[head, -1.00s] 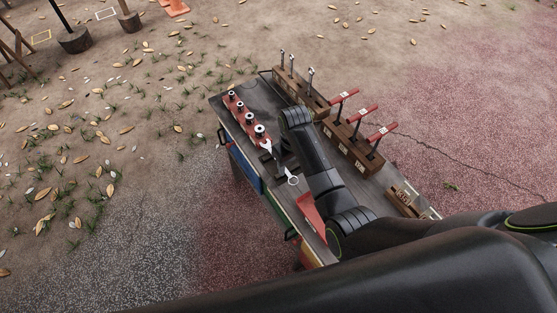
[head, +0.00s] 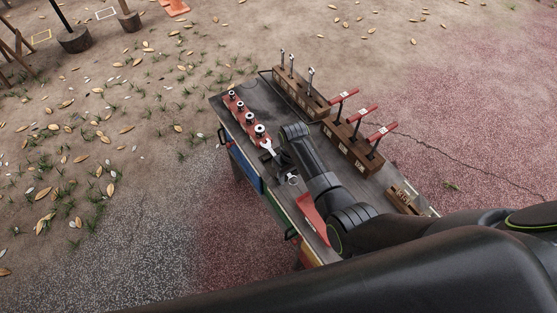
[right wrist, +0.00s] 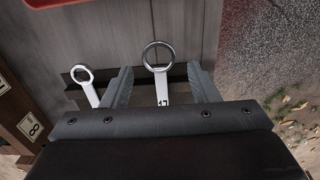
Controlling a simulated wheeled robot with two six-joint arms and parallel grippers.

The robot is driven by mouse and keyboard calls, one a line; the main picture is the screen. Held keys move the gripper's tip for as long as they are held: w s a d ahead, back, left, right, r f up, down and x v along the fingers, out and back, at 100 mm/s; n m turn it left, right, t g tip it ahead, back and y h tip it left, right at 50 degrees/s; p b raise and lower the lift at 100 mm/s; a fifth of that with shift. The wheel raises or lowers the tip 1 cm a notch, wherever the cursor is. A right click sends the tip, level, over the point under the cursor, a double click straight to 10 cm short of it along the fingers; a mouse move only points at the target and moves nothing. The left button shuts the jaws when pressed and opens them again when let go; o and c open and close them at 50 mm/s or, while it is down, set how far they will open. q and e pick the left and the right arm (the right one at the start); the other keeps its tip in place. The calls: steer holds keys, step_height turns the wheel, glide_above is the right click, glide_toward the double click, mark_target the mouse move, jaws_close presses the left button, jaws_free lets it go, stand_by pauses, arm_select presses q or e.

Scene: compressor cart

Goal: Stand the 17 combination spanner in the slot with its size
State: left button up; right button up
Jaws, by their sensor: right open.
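In the right wrist view a steel spanner (right wrist: 160,80) has its ring end up the picture and a dark mark that looks like 17, partly hidden by my gripper body. My right gripper (right wrist: 160,85) is open, with one finger on each side of its shank and gaps showing. A second ring-ended spanner (right wrist: 84,78) is just outside the left finger. In the head view an open jaw (head: 267,145) and a ring (head: 293,180) show beside my right gripper (head: 282,163); the arm hides much between them. A wooden block (head: 300,92) holds several upright spanners. My left gripper is not in view.
A block with red T-handles (head: 352,146) stands right of my arm, with a smaller wooden block (head: 404,199) nearer. Sockets stand on a red rail (head: 241,113) at the left edge. A red piece (head: 312,214) lies at the near end. The cart top's far left (head: 259,94) is clear.

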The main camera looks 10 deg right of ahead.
steer(key=shift+f, duration=0.25)
stand_by(0.3)
steer(key=c, duration=1.1)
